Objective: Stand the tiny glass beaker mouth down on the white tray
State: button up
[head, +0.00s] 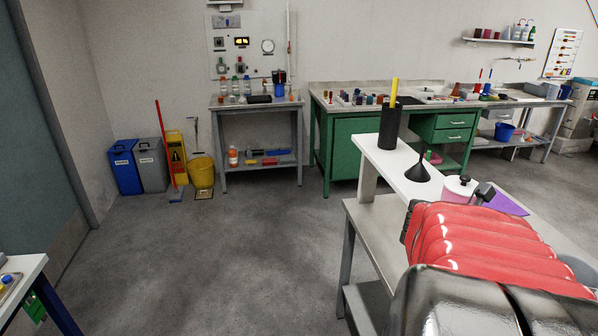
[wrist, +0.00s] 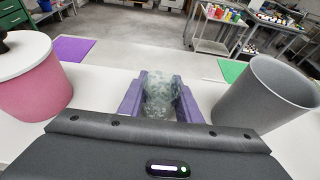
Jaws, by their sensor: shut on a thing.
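My gripper (wrist: 160,100) has purple fingers and is shut on a clear glass beaker (wrist: 159,92) in the wrist view. The beaker sits between the fingers, above or close to the white surface; I cannot tell whether it touches. Which way its mouth faces is not clear. I cannot make out a separate white tray in either view. In the head view my red-covered arm hides the gripper and the beaker.
A pink jar (wrist: 32,85) with a white lid stands left of my gripper, a grey cup (wrist: 262,95) close on the right. Purple (wrist: 74,48) and green (wrist: 232,70) mats lie beyond. A black funnel (head: 418,172) and black holder (head: 389,127) stand on the white bench top (head: 395,168).

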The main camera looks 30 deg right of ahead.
jog(key=o, duration=1.2)
jog(key=shift+f, duration=0.1)
jog(key=shift+c, duration=0.2)
jog(key=shift+v, duration=3.85)
jog(key=shift+r, duration=0.2)
